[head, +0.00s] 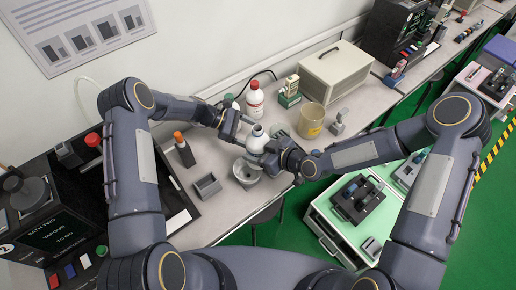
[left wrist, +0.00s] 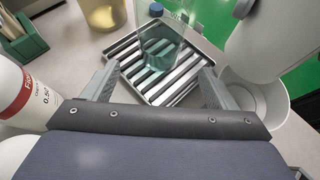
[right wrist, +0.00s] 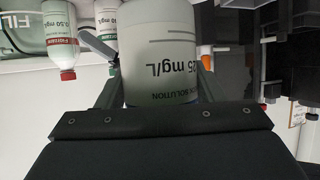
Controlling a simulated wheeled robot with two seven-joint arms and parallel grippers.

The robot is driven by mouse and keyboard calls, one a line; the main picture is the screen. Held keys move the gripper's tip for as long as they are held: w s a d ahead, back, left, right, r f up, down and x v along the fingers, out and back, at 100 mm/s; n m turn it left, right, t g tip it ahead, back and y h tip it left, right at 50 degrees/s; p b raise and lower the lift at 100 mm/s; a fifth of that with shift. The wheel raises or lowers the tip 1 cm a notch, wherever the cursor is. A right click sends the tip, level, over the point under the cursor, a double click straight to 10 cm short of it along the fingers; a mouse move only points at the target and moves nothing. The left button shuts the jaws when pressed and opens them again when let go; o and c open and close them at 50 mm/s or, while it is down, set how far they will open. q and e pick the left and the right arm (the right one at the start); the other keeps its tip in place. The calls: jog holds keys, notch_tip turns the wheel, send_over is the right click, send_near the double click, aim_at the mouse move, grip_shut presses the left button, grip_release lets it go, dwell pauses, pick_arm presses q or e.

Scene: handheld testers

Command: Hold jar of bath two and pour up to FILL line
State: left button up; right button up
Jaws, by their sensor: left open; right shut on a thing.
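My right gripper (head: 268,153) is shut on a white bottle (head: 257,138); its label reads "25 mg/L" in the right wrist view (right wrist: 162,50). The bottle looks roughly upright, above the bench near a grey cup (head: 245,172). A clear jar (left wrist: 160,45) with teal liquid stands on a striped tray (left wrist: 182,85) in the left wrist view. Part of a "FILL" mark shows on clear glass (right wrist: 25,35) in the right wrist view. My left gripper (left wrist: 157,77) is open and empty, facing the jar, its fingers apart to either side. The liquid's level against the mark is unclear.
A red-labelled bottle (head: 254,99) stands behind my left gripper. A yellowish beaker (head: 311,119), a green box (head: 290,92) and a beige case (head: 335,72) are farther back. A small grey tray (head: 207,186) and an orange-topped item (head: 183,149) are at left.

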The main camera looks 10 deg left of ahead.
pick_arm(q)
jog(key=shift+d+f, duration=0.4)
jog(key=shift+f, duration=0.25)
jog(key=shift+x, duration=4.75)
jog(key=shift+d+r, duration=0.1)
jog(key=shift+r, duration=0.05)
jog(key=c, duration=0.6)
